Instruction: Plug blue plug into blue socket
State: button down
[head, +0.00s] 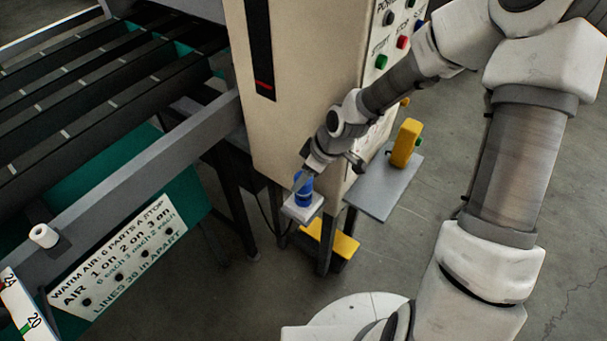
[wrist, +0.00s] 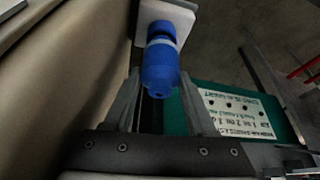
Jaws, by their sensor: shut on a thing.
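My gripper (head: 304,176) is shut on the blue plug (wrist: 160,68), with one finger on each side of its body in the wrist view. The plug lines up with the blue socket (wrist: 162,29), a blue ring on a pale block (wrist: 182,13). A dark band shows at the ring, and the plug's pale collar lies right against it. I cannot tell how deep the plug sits. In the head view the blue plug and socket show as one blue upright shape (head: 303,188) on the pale block (head: 302,209), under my gripper. The fingertips are partly hidden there.
A cream cabinet (head: 300,60) with coloured buttons stands right beside my gripper. A grey shelf (head: 375,192) with a yellow item (head: 405,143) is to the right. A yellow step (head: 330,241) lies below. A slatted conveyor (head: 90,90) with a printed sign (head: 125,250) is left.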

jog(key=shift+f+b, duration=0.85)
jog(key=shift+f, duration=0.35)
jog(key=shift+c, duration=0.7)
grip_release()
jog(key=shift+r, duration=0.1)
jog(key=p+v, duration=0.7)
jog(key=v, duration=1)
jog(key=shift+r, duration=0.25)
jog(key=shift+p, duration=0.3)
